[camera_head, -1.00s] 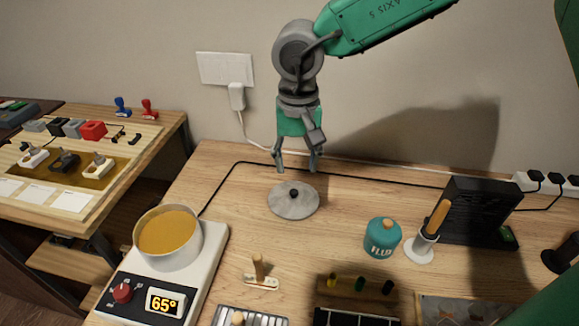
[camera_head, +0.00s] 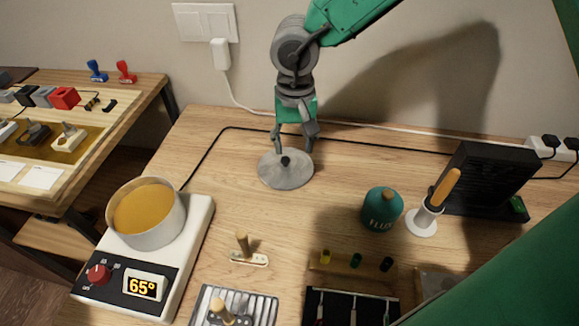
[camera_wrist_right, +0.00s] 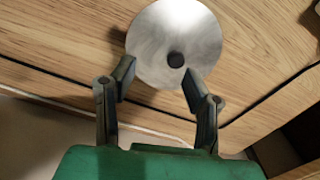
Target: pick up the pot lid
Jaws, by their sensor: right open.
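The pot lid (camera_head: 286,174) is a round grey metal disc with a black knob (camera_head: 285,161) at its centre. It lies flat on the wooden table. My right gripper (camera_head: 293,147) is open and empty, pointing down at the lid's far side, with its fingertips close to the knob. In the right wrist view the lid (camera_wrist_right: 172,30) lies ahead of the fingers, and the knob (camera_wrist_right: 176,60) sits just beyond the gap between the fingertips (camera_wrist_right: 158,82). Whether the fingers touch the lid cannot be told. My left gripper does not show.
A pot of amber liquid (camera_head: 148,238) stands on a hot plate (camera_head: 196,226) reading 65°, left of the lid. A teal flux jar (camera_head: 381,212), a brush holder (camera_head: 422,222) and a black box (camera_head: 486,180) stand to the right. A wooden-handled tool (camera_head: 243,246) is in front. A cable (camera_head: 215,150) runs behind.

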